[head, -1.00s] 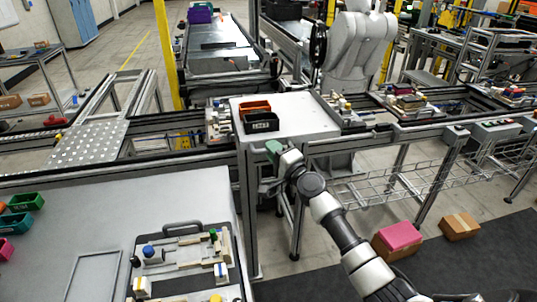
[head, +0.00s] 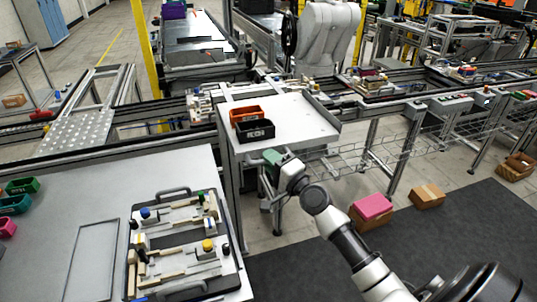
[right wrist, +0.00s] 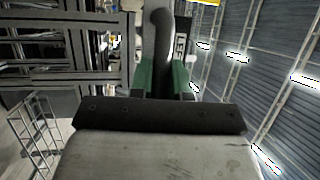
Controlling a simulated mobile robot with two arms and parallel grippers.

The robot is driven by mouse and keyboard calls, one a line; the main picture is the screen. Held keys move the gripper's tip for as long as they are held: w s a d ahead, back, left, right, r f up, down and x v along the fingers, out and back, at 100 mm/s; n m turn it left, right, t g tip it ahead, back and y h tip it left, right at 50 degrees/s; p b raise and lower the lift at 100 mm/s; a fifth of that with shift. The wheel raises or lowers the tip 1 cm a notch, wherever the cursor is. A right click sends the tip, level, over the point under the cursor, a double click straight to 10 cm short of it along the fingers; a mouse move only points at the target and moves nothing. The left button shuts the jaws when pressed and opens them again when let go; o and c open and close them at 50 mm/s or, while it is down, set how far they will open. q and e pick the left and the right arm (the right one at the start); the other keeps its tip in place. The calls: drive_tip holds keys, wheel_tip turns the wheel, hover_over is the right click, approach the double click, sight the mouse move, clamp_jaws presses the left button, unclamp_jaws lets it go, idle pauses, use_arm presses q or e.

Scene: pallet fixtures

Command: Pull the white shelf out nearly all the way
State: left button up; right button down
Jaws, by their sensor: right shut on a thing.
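The white shelf (head: 297,128) sits in the conveyor frame and sticks out toward me, with an orange bin (head: 246,115) and a black bin (head: 255,131) on its left part. My right gripper (head: 272,157) is at the shelf's front edge, near its left end. In the right wrist view its green fingers (right wrist: 163,78) are shut on a grey rounded bar (right wrist: 158,45), which looks like the shelf's handle. The exact contact is partly hidden. My left gripper is not in view.
A grey table (head: 60,185) at the left holds a fixture tray (head: 175,275) and small colored bins. Pink and brown boxes (head: 371,207) lie on the floor at the right. A wire rack (head: 360,155) runs beneath the conveyor. The dark floor mat (head: 310,265) has free room.

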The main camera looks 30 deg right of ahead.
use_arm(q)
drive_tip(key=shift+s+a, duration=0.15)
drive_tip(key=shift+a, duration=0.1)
use_arm(e)
drive_tip(key=shift+s+a, duration=0.15)
drive_tip(key=shift+s, duration=0.2)
drive_tip(key=c, duration=1.1)
unclamp_jaws()
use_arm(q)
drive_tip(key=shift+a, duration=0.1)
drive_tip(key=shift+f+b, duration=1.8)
use_arm(e)
drive_tip(key=v, duration=1)
drive_tip(key=shift+s, duration=0.35)
drive_tip(key=shift+f, duration=0.2)
